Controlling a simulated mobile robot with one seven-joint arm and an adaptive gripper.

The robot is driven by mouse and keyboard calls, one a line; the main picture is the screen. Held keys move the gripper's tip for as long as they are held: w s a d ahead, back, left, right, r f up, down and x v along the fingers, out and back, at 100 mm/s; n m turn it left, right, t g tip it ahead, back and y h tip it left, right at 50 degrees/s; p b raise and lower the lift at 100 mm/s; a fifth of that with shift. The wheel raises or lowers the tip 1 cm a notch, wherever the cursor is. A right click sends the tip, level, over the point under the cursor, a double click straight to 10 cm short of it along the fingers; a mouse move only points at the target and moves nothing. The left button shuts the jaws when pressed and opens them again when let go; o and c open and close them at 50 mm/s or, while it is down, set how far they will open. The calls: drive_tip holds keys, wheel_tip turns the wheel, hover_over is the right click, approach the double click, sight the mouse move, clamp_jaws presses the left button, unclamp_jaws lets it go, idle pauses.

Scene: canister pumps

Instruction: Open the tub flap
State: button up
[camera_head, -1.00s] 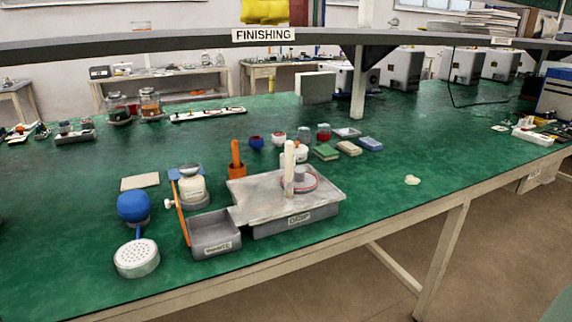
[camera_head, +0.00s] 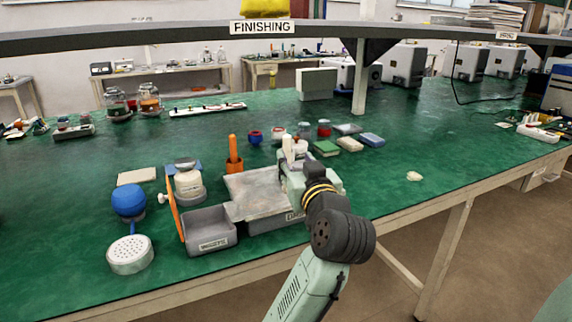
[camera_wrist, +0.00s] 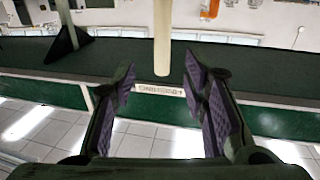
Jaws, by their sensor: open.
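The grey tub labelled DRIP (camera_head: 268,227) stands on the green bench, with a flat grey flap (camera_head: 252,192) lying level across its top. A cream upright post (camera_head: 287,149) rises from the flap's right part. My gripper (camera_head: 297,172) is at this post and hides the flap's right side. In the wrist view, which looks upside down, my open gripper (camera_wrist: 160,95) has a finger on each side, and the post (camera_wrist: 162,40) reaches in from the top between them. I see gaps beside the post; neither finger appears to touch it.
A grey WASTE tray (camera_head: 210,232) with an orange upright strip (camera_head: 174,208) stands left of the tub. A blue ball (camera_head: 129,201), a white jar (camera_head: 188,184) and an orange holder (camera_head: 234,164) are close by. Bench right of the tub is mostly clear. A shelf beam (camera_head: 170,38) crosses above.

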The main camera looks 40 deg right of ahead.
sight(288, 145)
drive_tip(key=shift+x, duration=1.1)
drive_tip(key=w, duration=0.1)
drive_tip(key=w+d+r+p, duration=0.1)
drive_tip(key=w, duration=0.2)
drive_tip(key=shift+w+d+r+p, duration=0.15)
drive_tip(key=shift+w+d+p, duration=0.15)
drive_tip(key=shift+d+p, duration=0.1)
drive_tip(key=shift+w+d, duration=0.2)
drive_tip(key=shift+w, duration=0.1)
clamp_jaws()
